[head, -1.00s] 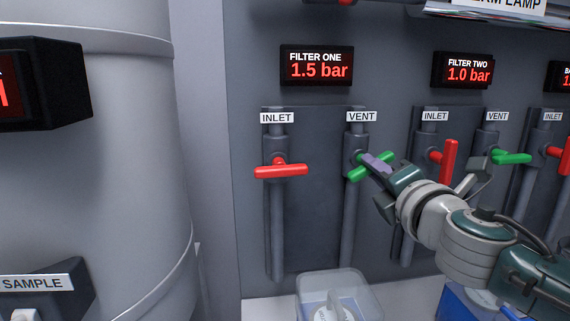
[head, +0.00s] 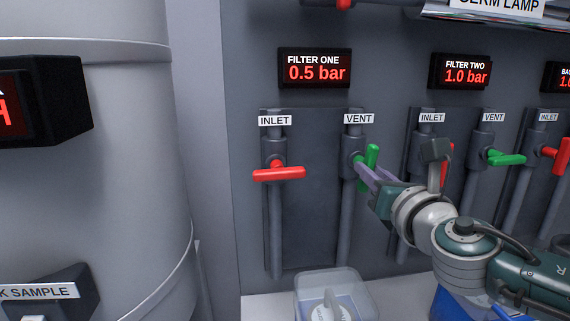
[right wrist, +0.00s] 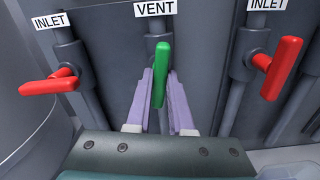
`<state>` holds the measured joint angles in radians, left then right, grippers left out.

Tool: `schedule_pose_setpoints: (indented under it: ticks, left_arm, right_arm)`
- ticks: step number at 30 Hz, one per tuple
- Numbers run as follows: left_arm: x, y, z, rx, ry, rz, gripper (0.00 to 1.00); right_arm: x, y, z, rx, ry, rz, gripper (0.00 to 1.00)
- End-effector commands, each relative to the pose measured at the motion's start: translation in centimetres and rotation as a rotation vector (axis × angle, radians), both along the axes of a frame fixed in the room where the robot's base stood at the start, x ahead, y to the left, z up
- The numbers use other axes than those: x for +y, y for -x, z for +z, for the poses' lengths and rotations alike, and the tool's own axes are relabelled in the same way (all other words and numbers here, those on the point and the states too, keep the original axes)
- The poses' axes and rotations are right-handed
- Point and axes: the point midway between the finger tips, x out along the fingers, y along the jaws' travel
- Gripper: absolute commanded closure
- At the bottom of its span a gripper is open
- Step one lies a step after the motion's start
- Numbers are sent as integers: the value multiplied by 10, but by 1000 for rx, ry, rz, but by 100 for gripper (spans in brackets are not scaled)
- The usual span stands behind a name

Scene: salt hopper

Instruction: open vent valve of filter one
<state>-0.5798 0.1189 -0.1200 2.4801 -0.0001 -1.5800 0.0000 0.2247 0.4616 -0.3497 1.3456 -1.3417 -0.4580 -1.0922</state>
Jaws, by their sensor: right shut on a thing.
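The green vent handle (head: 372,156) of filter one stands near upright, roughly in line with its pipe. It also shows in the right wrist view (right wrist: 161,72), under the VENT label (right wrist: 154,8). My right gripper (head: 367,170) is shut on this handle, with one purple finger on each side of it. The filter one display (head: 315,68) reads 0.5 bar. The red inlet handle (head: 279,174) of filter one lies crosswise to its pipe. My left gripper is not in view.
Filter two's green vent handle (head: 507,159) lies crosswise, to the right of my right arm. Its red inlet handle is partly hidden behind my right wrist. A clear container (head: 356,289) stands below the filter one pipes. A large grey tank (head: 110,190) fills the left.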

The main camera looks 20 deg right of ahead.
Motion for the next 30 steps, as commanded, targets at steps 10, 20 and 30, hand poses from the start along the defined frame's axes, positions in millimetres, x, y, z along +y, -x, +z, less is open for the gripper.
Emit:
schedule_pose_setpoints:
  ticks: [10,20,30]
  left_arm:
    - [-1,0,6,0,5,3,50]
    - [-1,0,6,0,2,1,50]
    - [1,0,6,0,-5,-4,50]
  right_arm:
    - [0,0,1,35,150,0,100]
    - [0,0,0,43,182,0,100]
    - [0,0,0,42,181,1,71]
